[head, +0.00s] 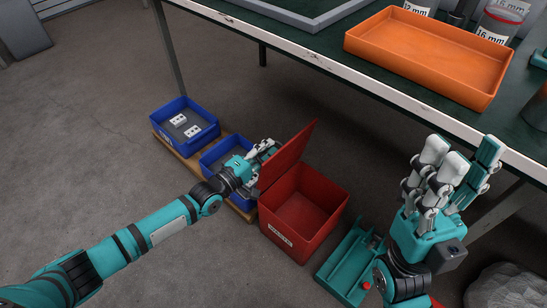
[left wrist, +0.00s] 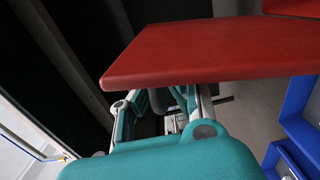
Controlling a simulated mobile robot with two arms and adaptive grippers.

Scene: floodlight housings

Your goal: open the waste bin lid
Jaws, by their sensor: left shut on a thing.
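The red waste bin (head: 322,192) stands on the floor beside the table, with a white label on its front. Its red lid (head: 288,155) is raised on the bin's left side, standing steeply, and the empty-looking inside shows. My left gripper (head: 266,150) is at the lid's left side and is shut on the lid, its fingertips partly hidden. In the left wrist view the lid (left wrist: 210,52) crosses the picture close in front of the fingers. My right gripper (head: 458,165) is open and empty, above the floor to the right of the bin.
Two blue bins (head: 186,106) stand on a wooden base left of the waste bin; the farther one holds white pieces. The table (head: 330,55) with an orange tray (head: 395,68) runs behind. Floor at the left is clear.

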